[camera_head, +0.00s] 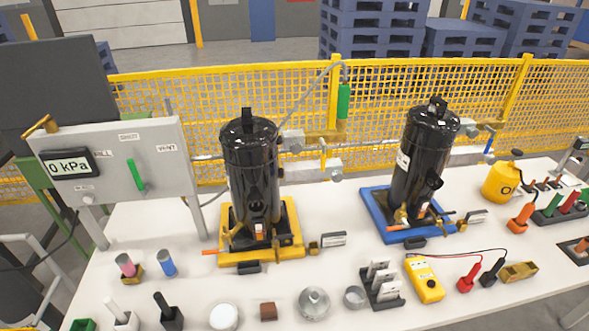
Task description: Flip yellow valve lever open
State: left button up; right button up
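A yellow lever (323,153) hangs roughly vertical on the pipe fittings behind and right of the left black compressor (252,165). A second yellow-gold bar (41,126) sits tilted at the upper left corner of the grey gauge panel (120,150). From this view I cannot tell for certain which is the valve lever, or whether either valve is open. A green lever (136,175) stands near vertical on the panel face, and a blue lever (489,144) is by the right compressor (424,155). Neither of my grippers shows.
The compressors stand on a yellow base (262,255) and a blue base (398,236) on a white table (340,265). A yellow meter (424,279) and several small parts line the front. A yellow mesh fence (270,93) runs behind. The display (70,165) reads 0 kPa.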

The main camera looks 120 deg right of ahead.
aim_at(322, 142)
jog(key=i, duration=0.95)
jog(key=z, duration=4.7)
jog(key=k, duration=0.65)
jog(key=z, duration=0.5)
jog(key=i, duration=1.35)
jog(key=u, duration=0.35)
